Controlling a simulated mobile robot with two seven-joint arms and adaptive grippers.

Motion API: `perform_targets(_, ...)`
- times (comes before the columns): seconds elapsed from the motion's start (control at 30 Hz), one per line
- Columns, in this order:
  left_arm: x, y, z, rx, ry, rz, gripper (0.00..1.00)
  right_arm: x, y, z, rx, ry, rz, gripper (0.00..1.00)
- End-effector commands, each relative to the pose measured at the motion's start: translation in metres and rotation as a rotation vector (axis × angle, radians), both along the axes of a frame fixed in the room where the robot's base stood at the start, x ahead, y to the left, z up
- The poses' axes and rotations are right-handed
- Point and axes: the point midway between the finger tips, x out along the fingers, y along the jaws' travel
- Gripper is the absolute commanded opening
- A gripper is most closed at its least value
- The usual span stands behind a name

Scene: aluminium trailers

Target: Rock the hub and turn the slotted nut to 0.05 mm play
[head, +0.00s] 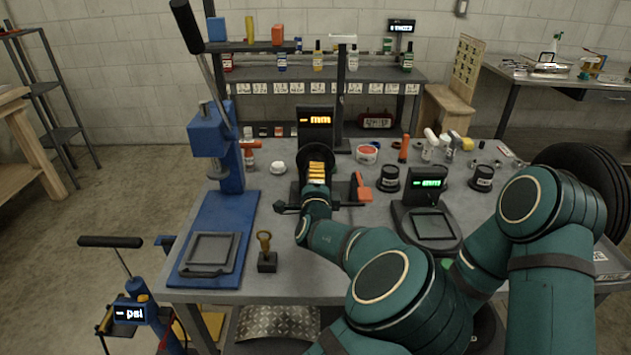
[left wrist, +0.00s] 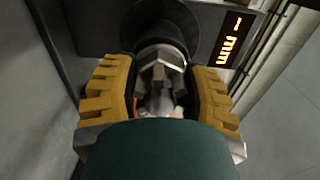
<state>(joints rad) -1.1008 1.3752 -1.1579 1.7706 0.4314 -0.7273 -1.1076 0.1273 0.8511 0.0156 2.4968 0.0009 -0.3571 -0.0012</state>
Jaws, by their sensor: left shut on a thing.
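The hub (head: 316,152) is a dark round housing on a stand at the middle of the bench, under a display (head: 315,119) with amber "- mm". My left gripper (head: 317,172), with yellow finger pads, is at the front of the hub. In the left wrist view, the left gripper (left wrist: 160,95) has its pads on both sides of a bright metal slotted nut (left wrist: 160,68), shut on it. The dark hub (left wrist: 165,22) is behind the nut, and the amber display (left wrist: 230,40) is at its right. My right gripper is out of view; only its arm shows.
A blue lever press (head: 215,145) stands at left, with a small stamp (head: 266,255) in front. A green-lit scale (head: 430,215), dark cups (head: 389,178) and an orange-handled tool (head: 362,188) are at right. A large tyre (head: 598,180) is at the far right.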

Motion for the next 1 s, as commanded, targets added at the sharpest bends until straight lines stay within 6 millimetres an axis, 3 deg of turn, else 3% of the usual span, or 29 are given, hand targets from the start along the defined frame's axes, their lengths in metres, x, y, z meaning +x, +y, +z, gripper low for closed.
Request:
perform_targets(0.4,0.0001,-0.0028,0.0009,0.177,-0.004,-0.005,0.12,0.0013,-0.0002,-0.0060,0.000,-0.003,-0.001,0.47)
perform_targets(0.93,-0.0001,-0.0031,0.0006,0.198,-0.003,-0.006,0.12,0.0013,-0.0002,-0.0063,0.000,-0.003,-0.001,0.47)
perform_targets(0.97,-0.0001,-0.0032,0.0006,0.198,-0.003,-0.006,0.57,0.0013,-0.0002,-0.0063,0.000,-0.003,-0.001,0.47)
perform_targets(1.0,-0.0001,-0.0031,0.0006,0.197,-0.002,-0.006,0.71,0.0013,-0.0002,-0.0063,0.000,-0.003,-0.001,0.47)
